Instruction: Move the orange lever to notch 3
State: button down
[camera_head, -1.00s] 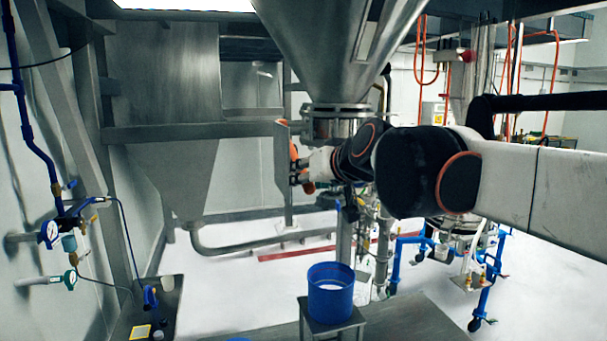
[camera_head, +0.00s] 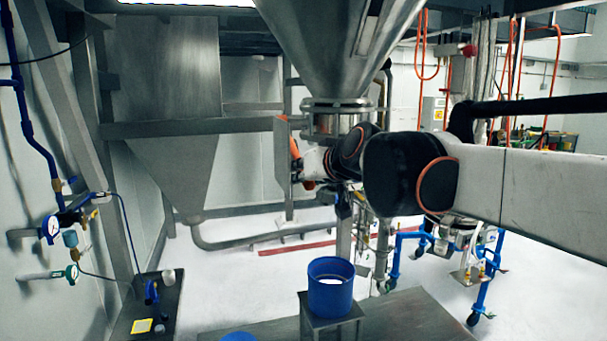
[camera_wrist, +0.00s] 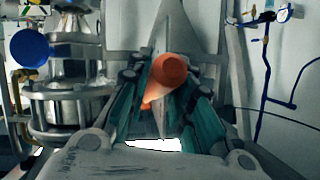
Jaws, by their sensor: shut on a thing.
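The orange lever (camera_wrist: 170,72) shows in the wrist view between the two fingers of my gripper (camera_wrist: 166,88), with its rounded end toward the camera. My gripper is shut on it. In the head view, a small orange part of the lever (camera_head: 295,148) shows beside a grey upright plate (camera_head: 283,158), just under the hopper outlet. My gripper (camera_head: 300,168) is there too, partly hidden by my wrist. The notches and their numbers cannot be made out in either view.
The steel hopper (camera_head: 335,50) and its flanged outlet (camera_head: 320,117) are right above my wrist. A blue bucket (camera_head: 330,290) stands on a small stand below. Gauges and valves (camera_head: 52,228) line the left wall. Blue pipes (camera_head: 480,290) stand at the right.

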jog(key=f+b, duration=0.1)
jog(key=w+f+t+b, duration=0.1)
jog(key=b, duration=0.1)
jog(key=shift+w+a+f+y, duration=0.1)
jog(key=shift+a+f+y, duration=0.1)
jog(key=shift+f+y, duration=0.15)
jog(key=c, duration=1.4)
grip_release()
jog(key=v, duration=1.2)
jog(key=shift+a+f, duration=0.1)
jog(key=shift+f, duration=0.1)
